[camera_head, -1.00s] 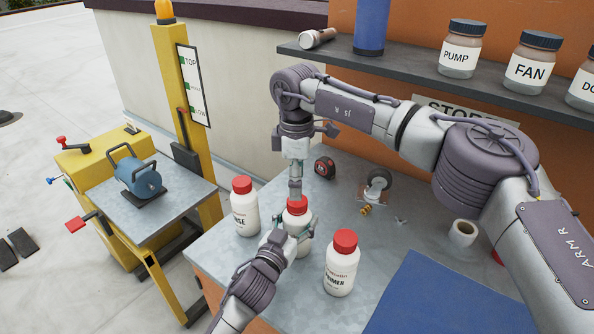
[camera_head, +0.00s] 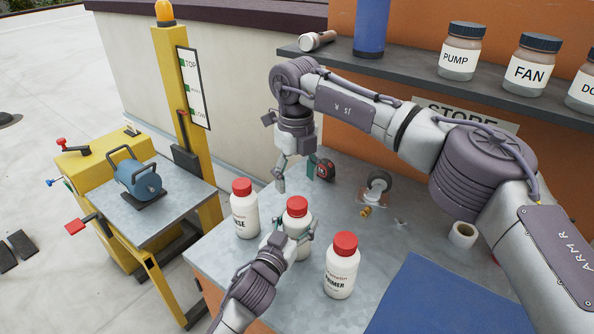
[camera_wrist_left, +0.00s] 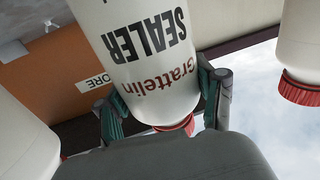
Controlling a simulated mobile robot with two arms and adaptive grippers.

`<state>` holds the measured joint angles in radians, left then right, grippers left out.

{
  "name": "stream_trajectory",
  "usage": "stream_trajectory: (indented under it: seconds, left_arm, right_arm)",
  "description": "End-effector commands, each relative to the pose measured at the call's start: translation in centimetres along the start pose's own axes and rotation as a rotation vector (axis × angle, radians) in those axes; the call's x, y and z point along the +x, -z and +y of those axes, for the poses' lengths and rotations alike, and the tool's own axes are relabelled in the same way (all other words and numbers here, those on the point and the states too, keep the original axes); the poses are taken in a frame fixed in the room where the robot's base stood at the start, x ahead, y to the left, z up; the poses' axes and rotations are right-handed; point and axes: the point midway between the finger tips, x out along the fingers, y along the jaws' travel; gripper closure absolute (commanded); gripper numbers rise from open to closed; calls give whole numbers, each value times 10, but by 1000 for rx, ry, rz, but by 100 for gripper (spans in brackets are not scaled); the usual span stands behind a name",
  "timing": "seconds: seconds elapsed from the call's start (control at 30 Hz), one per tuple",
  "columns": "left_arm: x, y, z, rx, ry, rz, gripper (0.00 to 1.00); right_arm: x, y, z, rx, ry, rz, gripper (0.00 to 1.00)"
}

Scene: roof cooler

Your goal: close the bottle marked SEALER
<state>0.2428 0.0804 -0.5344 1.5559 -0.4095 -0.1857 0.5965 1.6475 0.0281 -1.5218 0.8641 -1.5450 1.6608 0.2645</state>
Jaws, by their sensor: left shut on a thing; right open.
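The SEALER bottle (camera_wrist_left: 148,50) is white with dark and red lettering. In the head view it is the middle bottle (camera_head: 297,222), upright on the bench with a red cap (camera_head: 297,206) on its top. My left gripper (camera_head: 291,240) is shut around the bottle's body from the front; its fingers also show in the left wrist view (camera_wrist_left: 165,105). My right gripper (camera_head: 296,180) is open and empty, above and behind the cap and apart from it. Whether the cap is fully tight I cannot tell.
A white bottle ending in "NSE" (camera_head: 244,215) stands close on the left, and the PRIMER bottle (camera_head: 341,270) on the right, both red-capped. A tape measure (camera_head: 325,169), a caster (camera_head: 377,184) and a white roll (camera_head: 463,235) lie behind. A shelf (camera_head: 420,88) with jars overhangs the back.

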Motion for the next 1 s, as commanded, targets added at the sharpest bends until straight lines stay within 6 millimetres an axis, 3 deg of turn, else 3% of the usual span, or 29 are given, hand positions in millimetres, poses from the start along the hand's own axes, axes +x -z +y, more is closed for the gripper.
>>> stream_trajectory:
  seconds: [0.7,1.0]
  left_arm:
    - [0,0,0,0,0,1,100]
    - [0,0,0,0,0,1,100]
  right_arm:
    - [-11,1,-1,-1544,0,1,32]
    - [-13,1,-1,-1901,0,1,32]
